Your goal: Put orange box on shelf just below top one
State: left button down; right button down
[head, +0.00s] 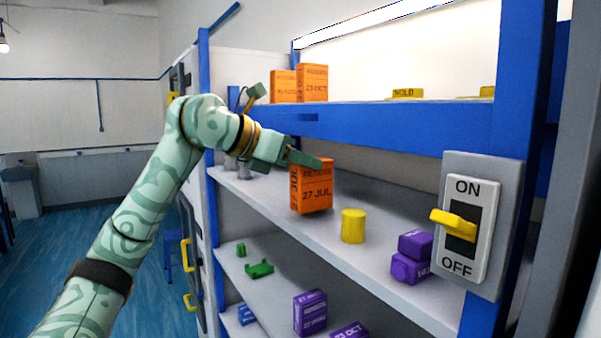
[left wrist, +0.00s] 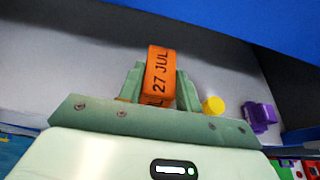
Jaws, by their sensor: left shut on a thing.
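The orange box (head: 312,190) marked 27 JUL is in my left gripper (head: 300,160), at the shelf just below the top one (head: 350,255). In the left wrist view the orange box (left wrist: 160,75) sits between the two green fingers (left wrist: 160,85), which are shut on it. The box looks upright; whether its base touches the shelf I cannot tell. A yellow cylinder (head: 353,226) stands to its right on that shelf. My right gripper is not in view.
Two orange boxes (head: 312,83) stand on the top shelf (head: 400,125). Purple items (head: 411,262) lie at the right of the shelf below. A switch panel (head: 466,222) is on the right post. A lower shelf (head: 275,290) holds green and purple items.

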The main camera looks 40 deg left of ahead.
pick_arm(q)
jog(key=shift+f, duration=0.7)
jog(key=c, duration=1)
grip_release()
jog(key=shift+f, duration=0.1)
jog(key=shift+o, duration=0.2)
